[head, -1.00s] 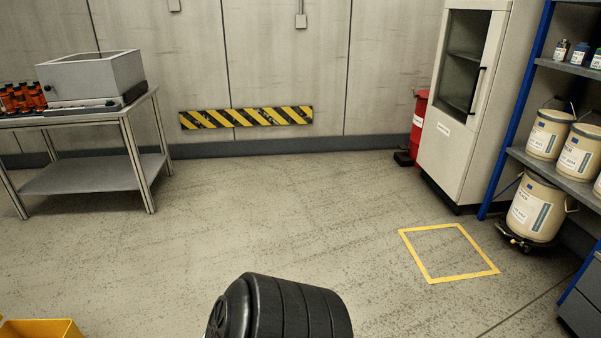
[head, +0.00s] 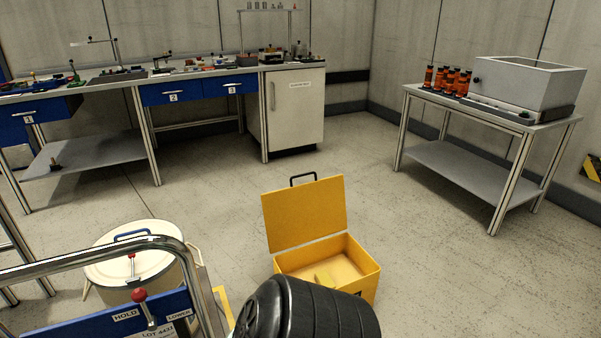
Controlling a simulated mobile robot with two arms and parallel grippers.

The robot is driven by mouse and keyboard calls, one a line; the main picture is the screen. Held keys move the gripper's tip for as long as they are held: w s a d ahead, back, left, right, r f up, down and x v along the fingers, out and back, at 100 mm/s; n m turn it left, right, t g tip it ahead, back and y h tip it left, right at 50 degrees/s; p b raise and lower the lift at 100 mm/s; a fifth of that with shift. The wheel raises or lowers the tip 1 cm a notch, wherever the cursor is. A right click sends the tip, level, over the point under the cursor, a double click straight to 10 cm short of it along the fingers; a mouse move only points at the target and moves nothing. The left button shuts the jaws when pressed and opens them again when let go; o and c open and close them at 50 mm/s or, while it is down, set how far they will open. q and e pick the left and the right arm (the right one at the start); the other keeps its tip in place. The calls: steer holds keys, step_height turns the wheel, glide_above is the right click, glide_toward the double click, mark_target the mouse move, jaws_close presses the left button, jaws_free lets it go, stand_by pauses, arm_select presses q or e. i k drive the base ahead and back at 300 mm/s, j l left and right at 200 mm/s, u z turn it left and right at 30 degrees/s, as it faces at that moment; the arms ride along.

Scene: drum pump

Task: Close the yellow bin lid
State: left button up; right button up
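The yellow bin (head: 369,277) stands on the floor near the middle of the head view. Its lid (head: 305,213) is open and stands roughly upright at the bin's far left side. A black handle sits on the lid's top edge. The inside of the bin is partly visible, with a small yellowish shape on its floor that I cannot identify. Neither of my grippers is in view.
A cream drum (head: 112,268) with a lid stands left of the bin, behind a metal-railed cart (head: 85,318) with a blue panel. A workbench (head: 200,78) runs along the back. A table (head: 470,178) stands at right. Floor behind and right of the bin is clear.

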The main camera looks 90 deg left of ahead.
mark_target(294, 215)
steer(key=u, duration=2.75)
